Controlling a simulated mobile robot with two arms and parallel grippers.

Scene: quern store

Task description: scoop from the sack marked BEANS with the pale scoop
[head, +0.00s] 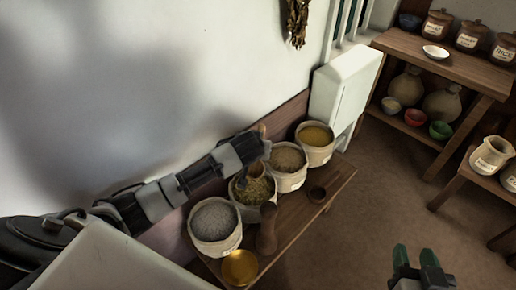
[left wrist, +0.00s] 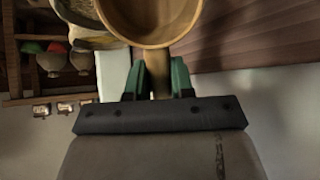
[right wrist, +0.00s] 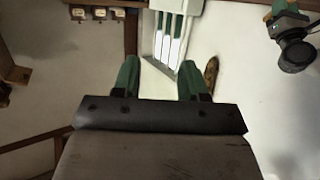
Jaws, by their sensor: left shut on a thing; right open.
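My left gripper (left wrist: 158,78) is shut on the handle of the pale wooden scoop (left wrist: 150,22), whose round bowl shows at the top of the left wrist view. In the head view my left arm reaches over the row of sacks and largely hides gripper and scoop. Four sacks stand along the wall: grey contents (head: 213,221), greenish contents (head: 243,192), brown contents (head: 288,160) and yellow contents (head: 315,137). Their labels are too small to read, so I cannot tell which says BEANS. My right gripper (head: 416,258) is open and empty, away from the sacks.
The sacks stand on a low wooden bench (head: 292,222). A white cabinet (head: 340,90) stands beyond, with shelves (head: 450,68) of jars at right. The floor between is clear.

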